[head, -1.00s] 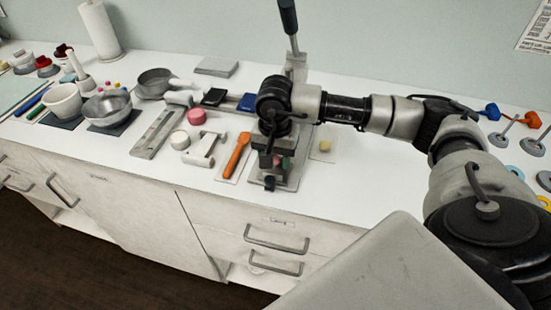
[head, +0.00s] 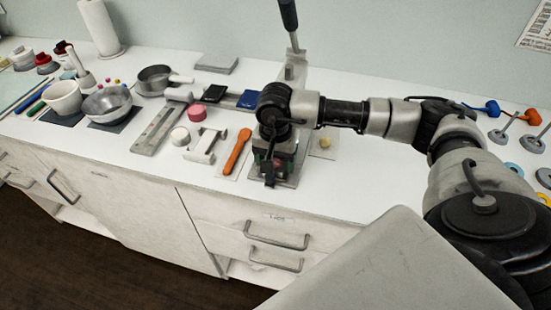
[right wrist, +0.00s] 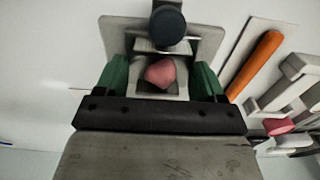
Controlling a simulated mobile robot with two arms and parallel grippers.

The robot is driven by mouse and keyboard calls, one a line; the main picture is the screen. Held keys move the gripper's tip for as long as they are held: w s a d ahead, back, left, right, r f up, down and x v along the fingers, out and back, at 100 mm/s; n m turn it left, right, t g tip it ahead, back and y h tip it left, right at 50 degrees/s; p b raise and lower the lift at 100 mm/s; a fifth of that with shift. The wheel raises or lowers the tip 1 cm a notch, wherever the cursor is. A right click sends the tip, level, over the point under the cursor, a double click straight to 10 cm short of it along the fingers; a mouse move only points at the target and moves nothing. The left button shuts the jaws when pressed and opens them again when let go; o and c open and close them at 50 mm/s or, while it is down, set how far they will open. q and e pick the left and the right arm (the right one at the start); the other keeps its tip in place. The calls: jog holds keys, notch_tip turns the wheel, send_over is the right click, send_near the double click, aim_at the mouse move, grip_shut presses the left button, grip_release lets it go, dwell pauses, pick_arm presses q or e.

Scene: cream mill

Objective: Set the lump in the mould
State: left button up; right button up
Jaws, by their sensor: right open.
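The pink lump (right wrist: 160,73) lies between the two green fingers of my right gripper (right wrist: 160,80) in the right wrist view. The fingers stand apart on either side of it, so the gripper is open. The lump is at the dark square recess of the grey mould (right wrist: 178,92); how deep it sits I cannot tell. In the head view my right gripper (head: 275,166) points down at the foot of the lever press (head: 294,70), and the lump (head: 279,164) shows only in part. My left gripper is not in view.
A dark round knob (right wrist: 168,25) stands just beyond the lump. An orange-handled tool (head: 237,150) and a grey stand (head: 206,146) lie left of the press. A small yellowish piece (head: 325,143) lies on a plate to its right. The front counter edge is clear.

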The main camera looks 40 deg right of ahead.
jog(key=shift+r, duration=0.55)
notch_tip(320, 180, up, 11)
jog(key=b, duration=0.2)
